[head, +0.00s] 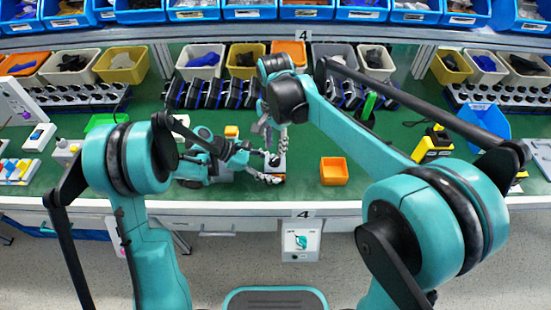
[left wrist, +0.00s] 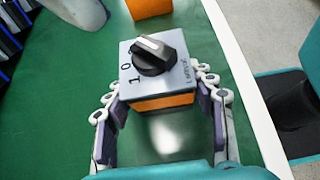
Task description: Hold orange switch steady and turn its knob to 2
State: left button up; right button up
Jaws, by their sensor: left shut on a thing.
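The orange switch (left wrist: 163,101) has a grey top plate with a black knob (left wrist: 155,57) and a white pointer mark. The plate shows 1 and 0, and another mark is partly covered by the knob. In the left wrist view my left gripper (left wrist: 163,108) has a finger on each side of the switch body and is shut on it. In the head view my left gripper (head: 272,168) is low over the table at the switch, which is mostly hidden there. My right gripper (head: 283,135) hangs just above and beyond it; its fingers are too small to judge.
A yellow-and-black device (head: 434,145) is farther right. Rows of dark parts (head: 215,93) and filled bins line the back. The front table edge (head: 330,205) is near.

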pick_arm(q)
jog(key=o, duration=1.3)
jog(key=shift+c, duration=0.2)
jog(key=shift+a, duration=0.1)
jog(key=v, duration=1.1)
jog(key=shift+a+r, duration=0.3)
